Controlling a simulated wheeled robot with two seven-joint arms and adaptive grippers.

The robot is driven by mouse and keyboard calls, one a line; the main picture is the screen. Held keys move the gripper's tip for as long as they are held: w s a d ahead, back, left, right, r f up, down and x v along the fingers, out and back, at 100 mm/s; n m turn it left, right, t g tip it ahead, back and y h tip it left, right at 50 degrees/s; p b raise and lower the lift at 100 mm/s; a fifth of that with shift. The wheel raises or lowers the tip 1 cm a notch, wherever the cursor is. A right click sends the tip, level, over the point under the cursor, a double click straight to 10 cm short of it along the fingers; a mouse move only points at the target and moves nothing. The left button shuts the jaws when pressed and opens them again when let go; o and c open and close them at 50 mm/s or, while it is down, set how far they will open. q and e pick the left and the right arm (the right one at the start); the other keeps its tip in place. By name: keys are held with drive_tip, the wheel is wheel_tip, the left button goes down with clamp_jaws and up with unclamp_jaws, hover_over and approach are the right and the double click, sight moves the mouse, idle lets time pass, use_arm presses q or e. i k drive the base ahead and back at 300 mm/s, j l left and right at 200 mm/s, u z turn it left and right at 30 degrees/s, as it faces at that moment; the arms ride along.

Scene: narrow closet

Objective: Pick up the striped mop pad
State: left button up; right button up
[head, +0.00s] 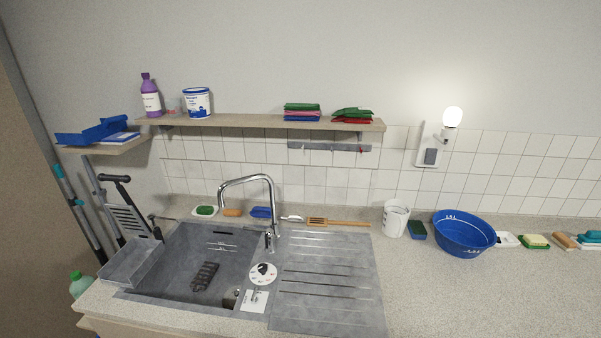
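I cannot pick out a clearly striped mop pad in the head view. A blue and white flat item (121,138) lies on the small left shelf (97,149), partly behind a blue angular object (92,132); I cannot tell whether it is the pad. Folded cloths in pink, green and blue (302,112) lie stacked on the long wall shelf (225,122), with green and red cloths (352,115) to their right. Neither of my grippers is in view.
A grey sink (190,250) with a tall faucet (247,182) and ribbed drainboard (325,280) fills the left counter. A white bucket (395,219), blue basin (464,233) and several sponges and brushes line the back. The right front counter (480,295) is clear.

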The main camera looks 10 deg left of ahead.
sight(201, 280)
drive_tip(key=u, duration=1.25)
